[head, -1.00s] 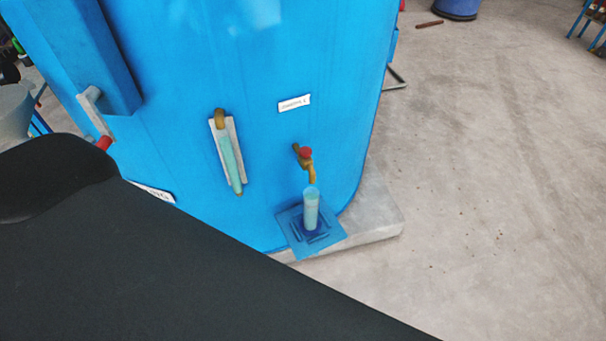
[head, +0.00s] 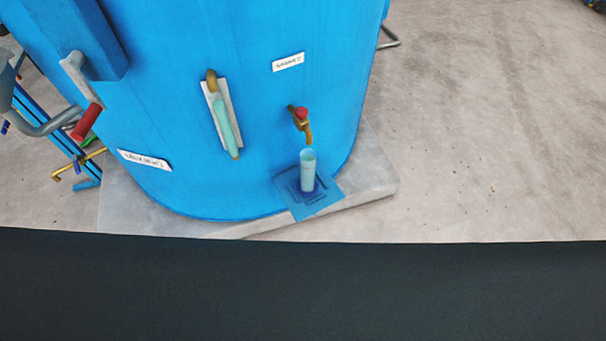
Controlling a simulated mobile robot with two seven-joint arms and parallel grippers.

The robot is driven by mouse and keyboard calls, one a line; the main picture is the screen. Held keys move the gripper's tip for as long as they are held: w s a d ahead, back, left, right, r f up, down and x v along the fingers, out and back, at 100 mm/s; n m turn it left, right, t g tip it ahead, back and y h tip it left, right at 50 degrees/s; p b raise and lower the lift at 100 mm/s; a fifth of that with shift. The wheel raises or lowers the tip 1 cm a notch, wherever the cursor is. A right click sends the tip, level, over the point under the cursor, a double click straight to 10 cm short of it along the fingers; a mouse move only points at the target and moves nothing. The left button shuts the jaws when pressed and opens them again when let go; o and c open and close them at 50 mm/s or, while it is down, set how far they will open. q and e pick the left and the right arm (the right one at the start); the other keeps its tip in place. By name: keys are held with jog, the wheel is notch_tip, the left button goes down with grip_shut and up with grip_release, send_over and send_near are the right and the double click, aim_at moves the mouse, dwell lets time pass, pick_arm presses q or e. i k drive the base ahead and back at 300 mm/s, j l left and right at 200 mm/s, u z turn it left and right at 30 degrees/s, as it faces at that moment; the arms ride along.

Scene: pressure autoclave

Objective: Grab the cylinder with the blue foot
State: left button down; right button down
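A pale translucent cylinder (head: 308,171) stands upright on a dark blue foot (head: 309,192). It rests on a blue square plate (head: 328,200) that juts out at the base of the big blue tank. A brass tap with a red knob (head: 302,117) sits on the tank wall just above the cylinder's mouth. Neither of my grippers shows in the head view.
The blue tank (head: 250,110) fills the upper middle and stands on a grey concrete plinth (head: 372,178). A sight tube (head: 227,122) is fixed on its wall. Pipes with a red handle (head: 87,122) are at the left. Open concrete floor (head: 490,150) lies to the right.

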aim_at(307, 186)
jog(key=i+l+u, duration=0.1)
jog(key=u, duration=0.5)
jog(key=l+u, duration=0.25)
jog(key=l, duration=0.25)
jog(key=l+u, duration=0.25)
jog(key=l, duration=0.2)
jog(key=l+u, duration=0.2)
jog(key=l, duration=0.75)
jog(key=k+l, duration=0.1)
jog(key=l, duration=1.65)
jog(key=k+u, duration=0.05)
